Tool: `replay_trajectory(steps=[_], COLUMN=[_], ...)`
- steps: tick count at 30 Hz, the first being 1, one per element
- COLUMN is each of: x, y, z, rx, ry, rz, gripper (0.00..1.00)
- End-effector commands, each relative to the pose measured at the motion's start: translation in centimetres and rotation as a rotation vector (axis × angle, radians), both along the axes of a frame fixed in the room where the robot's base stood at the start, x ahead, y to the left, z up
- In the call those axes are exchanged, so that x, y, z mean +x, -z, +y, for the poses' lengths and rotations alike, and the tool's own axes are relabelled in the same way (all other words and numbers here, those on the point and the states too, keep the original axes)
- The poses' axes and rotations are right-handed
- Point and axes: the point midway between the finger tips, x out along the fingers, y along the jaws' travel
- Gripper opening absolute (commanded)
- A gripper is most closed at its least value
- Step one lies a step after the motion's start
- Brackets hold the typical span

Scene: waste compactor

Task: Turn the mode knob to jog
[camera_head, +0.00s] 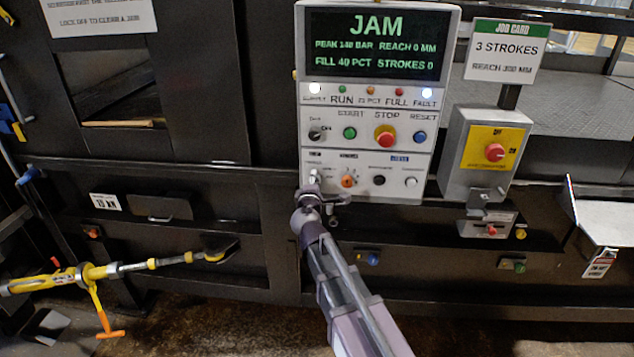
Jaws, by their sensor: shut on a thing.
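The grey control panel (366,165) faces me, with a screen reading JAM on top. My arm reaches up from the lower right to its bottom left corner. My gripper (314,182) is shut on a small knob (314,174) at the left end of the bottom row, which appears to be the mode knob. My gripper hides most of that knob, and the labels around it are too small to read, so I cannot tell its setting. An orange knob (348,181) sits just right of my gripper.
A green START button (349,133), red STOP button (385,137) and blue RESET button (419,137) sit above. A yellow tool (95,274) is at the lower left.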

Motion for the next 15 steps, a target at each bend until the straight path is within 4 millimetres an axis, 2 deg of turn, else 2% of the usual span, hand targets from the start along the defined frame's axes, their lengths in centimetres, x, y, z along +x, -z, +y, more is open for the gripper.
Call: replay_trajectory(steps=[13, 14, 15], x=[0.09, 0.09, 0.09], y=[-0.03, -0.03, -0.03], z=[-0.01, -0.01, -0.01], rx=[0.012, 0.012, 0.012], ry=[0.000, 0.000, 0.000], rz=[0.000, 0.000, 0.000], gripper=[0.00, 0.57, 0.69])
